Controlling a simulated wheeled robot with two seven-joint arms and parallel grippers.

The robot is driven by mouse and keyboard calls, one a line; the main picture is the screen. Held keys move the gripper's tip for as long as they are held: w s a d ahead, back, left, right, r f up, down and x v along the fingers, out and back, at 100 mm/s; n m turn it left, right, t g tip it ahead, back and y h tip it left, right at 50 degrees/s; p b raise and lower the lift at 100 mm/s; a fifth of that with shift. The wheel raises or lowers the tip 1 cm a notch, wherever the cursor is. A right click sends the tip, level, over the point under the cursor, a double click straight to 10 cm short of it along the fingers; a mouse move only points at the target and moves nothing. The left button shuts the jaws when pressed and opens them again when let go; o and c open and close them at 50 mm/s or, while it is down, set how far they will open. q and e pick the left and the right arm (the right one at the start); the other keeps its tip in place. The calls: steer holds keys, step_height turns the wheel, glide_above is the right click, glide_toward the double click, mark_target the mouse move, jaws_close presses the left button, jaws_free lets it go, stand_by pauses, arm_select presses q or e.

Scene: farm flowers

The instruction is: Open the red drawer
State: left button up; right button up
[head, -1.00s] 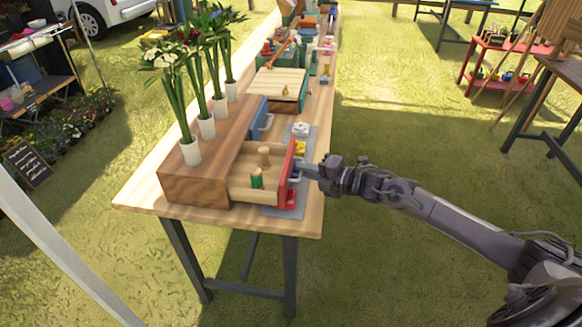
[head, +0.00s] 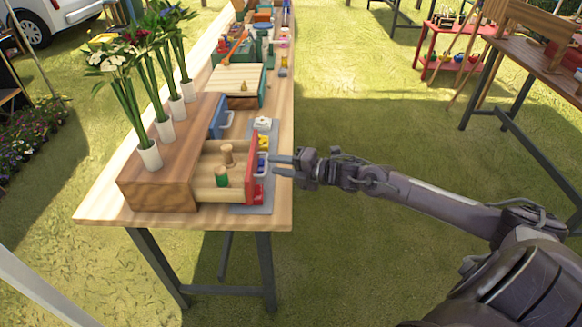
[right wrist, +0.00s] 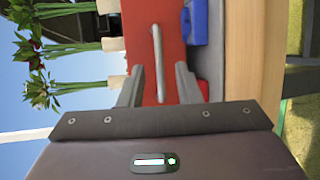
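The red drawer (head: 251,178) stands pulled out of the wooden box (head: 158,194) on the table; its pale wood inside shows. In the right wrist view its red front (right wrist: 173,30) faces me with a grey bar handle (right wrist: 158,62). My right gripper (head: 274,164) is just off the front, at the table's right edge. In the right wrist view its fingers (right wrist: 158,84) are spread, one on each side of the handle and apart from it. My left gripper is out of view.
A wooden peg (head: 227,154) and a green piece (head: 221,177) are inside the drawer. A blue drawer front (head: 216,117) is farther along the box. White flower vases (head: 149,155) stand on top. Small items sit on a grey mat (head: 262,207).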

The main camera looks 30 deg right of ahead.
steer(key=shift+v, duration=2.5)
steer(key=shift+f, duration=0.1)
